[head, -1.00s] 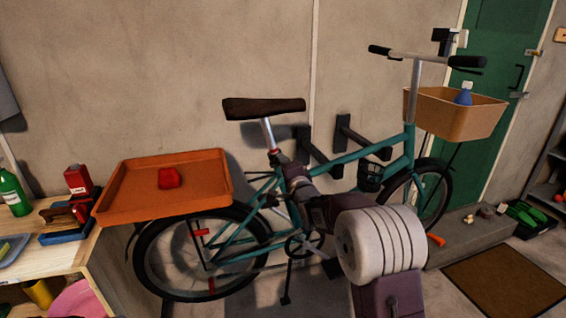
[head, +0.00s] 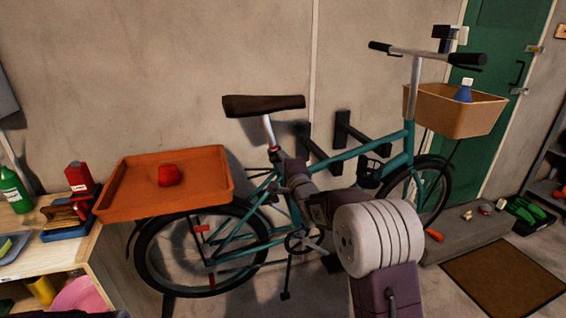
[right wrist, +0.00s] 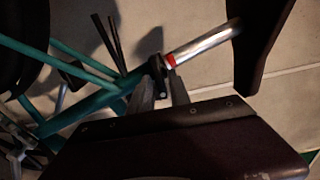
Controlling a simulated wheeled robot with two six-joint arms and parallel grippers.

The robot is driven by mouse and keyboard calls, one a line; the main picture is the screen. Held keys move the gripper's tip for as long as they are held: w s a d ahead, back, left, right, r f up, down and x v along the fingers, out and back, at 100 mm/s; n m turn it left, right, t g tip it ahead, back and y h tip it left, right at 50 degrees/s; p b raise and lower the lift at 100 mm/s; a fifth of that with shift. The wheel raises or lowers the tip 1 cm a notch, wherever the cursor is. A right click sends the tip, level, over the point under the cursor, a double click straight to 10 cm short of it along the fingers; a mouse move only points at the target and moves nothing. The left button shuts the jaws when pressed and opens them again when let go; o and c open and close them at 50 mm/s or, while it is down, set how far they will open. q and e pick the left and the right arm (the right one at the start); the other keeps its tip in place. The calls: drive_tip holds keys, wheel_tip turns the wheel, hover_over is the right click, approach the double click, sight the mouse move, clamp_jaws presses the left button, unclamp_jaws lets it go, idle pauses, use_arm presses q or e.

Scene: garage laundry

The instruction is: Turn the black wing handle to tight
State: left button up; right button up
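The black wing handle (right wrist: 160,80) is at the seat clamp of the teal bicycle (head: 345,160), just below the silver seat post (right wrist: 203,46) and a red ring (right wrist: 171,61). In the right wrist view, my right gripper (right wrist: 164,82) has one finger on each side of the dark handle and appears shut on it. In the head view, my right gripper (head: 277,157) reaches the clamp under the brown saddle (head: 263,106); my wrist hides most of the handle there. My left gripper is not in view.
An orange tray (head: 214,189) with a red item (head: 170,175) sits over the rear wheel. A tan basket (head: 455,112) holding a blue bottle (head: 464,91) is at the front. A workbench (head: 75,252) stands at left. A brown mat (head: 505,280) lies at right.

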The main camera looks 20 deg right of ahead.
drive_tip(key=shift+o, duration=0.4)
drive_tip(key=s, duration=0.9)
drive_tip(key=shift+d, duration=0.2)
